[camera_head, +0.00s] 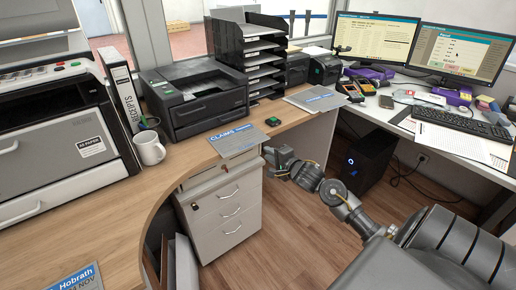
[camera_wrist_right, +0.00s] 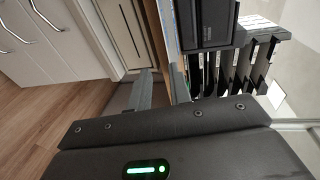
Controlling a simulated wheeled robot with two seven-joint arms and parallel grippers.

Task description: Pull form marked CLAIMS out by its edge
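The form marked CLAIMS (camera_head: 236,142) is a flat grey sheet with a blue heading. It lies on the wooden counter (camera_head: 190,158), with its near edge at or slightly past the counter's front edge. My right gripper (camera_head: 272,158) is just off the counter's front, close to the form's near right corner, and appears apart from it. In the right wrist view the two fingers (camera_wrist_right: 164,88) stand apart with a gap between them and nothing clearly held. My left gripper is not in view.
A printer (camera_head: 196,100) and a white mug (camera_head: 149,148) stand behind. A drawer cabinet (camera_head: 226,212) is below the form.

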